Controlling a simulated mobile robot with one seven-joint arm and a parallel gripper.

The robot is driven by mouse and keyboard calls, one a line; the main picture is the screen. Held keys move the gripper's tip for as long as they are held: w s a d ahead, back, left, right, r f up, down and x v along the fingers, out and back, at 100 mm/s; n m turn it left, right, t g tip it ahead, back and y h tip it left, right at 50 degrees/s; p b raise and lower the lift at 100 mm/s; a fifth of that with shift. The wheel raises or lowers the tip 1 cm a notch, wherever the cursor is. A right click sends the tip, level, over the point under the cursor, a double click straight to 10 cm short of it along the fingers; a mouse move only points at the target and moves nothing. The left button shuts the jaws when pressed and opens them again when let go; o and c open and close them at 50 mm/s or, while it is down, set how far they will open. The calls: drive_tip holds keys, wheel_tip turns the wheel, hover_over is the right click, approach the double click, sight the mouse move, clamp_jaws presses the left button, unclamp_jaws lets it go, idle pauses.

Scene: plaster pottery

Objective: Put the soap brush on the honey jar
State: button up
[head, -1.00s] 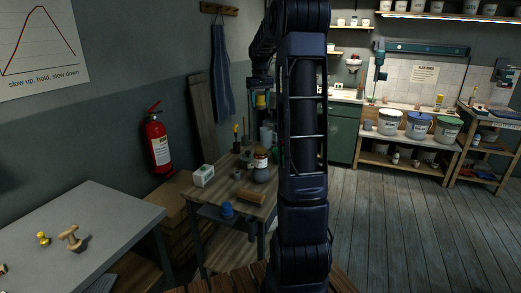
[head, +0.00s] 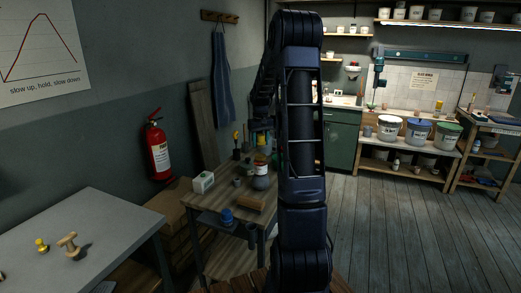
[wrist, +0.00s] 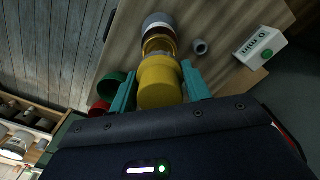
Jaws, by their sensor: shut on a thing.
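My gripper (wrist: 160,88) is shut on a yellow, round-topped thing, which I take to be the soap brush (wrist: 160,80); its teal fingers lie on either side. In the head view the soap brush (head: 260,138) is low behind my arm, just above the honey jar (head: 261,168). The jar has a pale label and stands upright, apparently on a grey base, on the wooden table. In the wrist view the honey jar (wrist: 158,44) lies right beyond the brush, in line with it. I cannot tell whether they touch.
A white box (head: 203,182) and a small grey pot (head: 237,182) stand left of the jar. A wooden block (head: 246,201) lies on the table's front. A dark bottle with a yellow top stands behind. Green and red round things (wrist: 112,84) show beside the left finger.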

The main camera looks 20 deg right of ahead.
sight(260, 148)
drive_tip(key=shift+f, duration=2.05)
drive_tip(key=o, duration=1)
drive_tip(key=shift+f, duration=0.15)
drive_tip(key=shift+c, duration=0.2)
